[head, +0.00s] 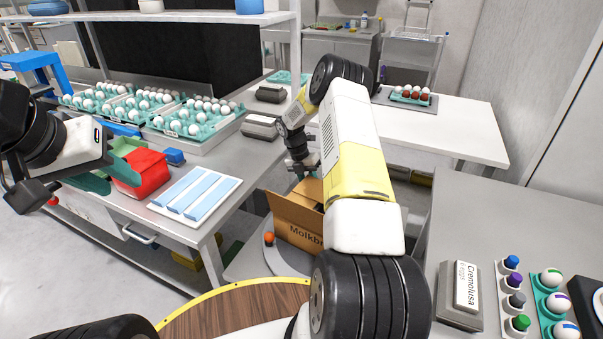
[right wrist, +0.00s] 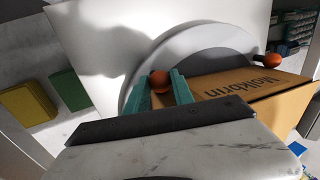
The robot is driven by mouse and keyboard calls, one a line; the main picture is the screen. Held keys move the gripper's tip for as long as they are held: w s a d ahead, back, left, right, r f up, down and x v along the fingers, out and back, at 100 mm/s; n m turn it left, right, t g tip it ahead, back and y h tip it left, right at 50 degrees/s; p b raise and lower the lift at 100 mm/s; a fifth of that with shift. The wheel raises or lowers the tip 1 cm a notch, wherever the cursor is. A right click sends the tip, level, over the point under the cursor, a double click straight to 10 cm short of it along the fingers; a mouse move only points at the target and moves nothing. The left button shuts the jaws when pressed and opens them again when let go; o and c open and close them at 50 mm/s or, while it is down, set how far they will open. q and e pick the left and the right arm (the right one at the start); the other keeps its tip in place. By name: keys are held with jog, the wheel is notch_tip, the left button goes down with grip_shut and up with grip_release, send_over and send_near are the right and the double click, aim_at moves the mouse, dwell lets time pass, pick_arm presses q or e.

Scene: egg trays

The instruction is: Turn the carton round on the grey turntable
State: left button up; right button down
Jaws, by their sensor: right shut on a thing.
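The brown carton (head: 299,222) lettered "Molkb…" stands on the round grey turntable (head: 285,262), partly hidden by my right arm. In the right wrist view the carton (right wrist: 235,85) lies to the right of the fingers, its lettering upside down, on the turntable (right wrist: 200,42). My right gripper (head: 304,172) reaches down at the turntable's far side. In the right wrist view the right gripper (right wrist: 161,88) has its teal fingers shut on an orange ball-shaped knob (right wrist: 160,80). A second orange knob (head: 268,238) is at the turntable's near left. My left gripper (head: 108,166) is open.
A red box (head: 143,172) and a white tray with blue strips (head: 195,193) are on the left bench by my left gripper. Trays of white eggs (head: 190,118) stand behind. A grey bench (head: 500,215) with a labelled block (head: 462,290) is at the right.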

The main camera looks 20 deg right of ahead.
jog(key=shift+w+a+r+n, duration=0.1)
jog(key=shift+a+n, duration=0.6)
jog(key=shift+a, duration=0.55)
jog(key=c, duration=1.1)
grip_release()
jog(key=shift+v, duration=3.85)
jog(key=shift+a, duration=0.2)
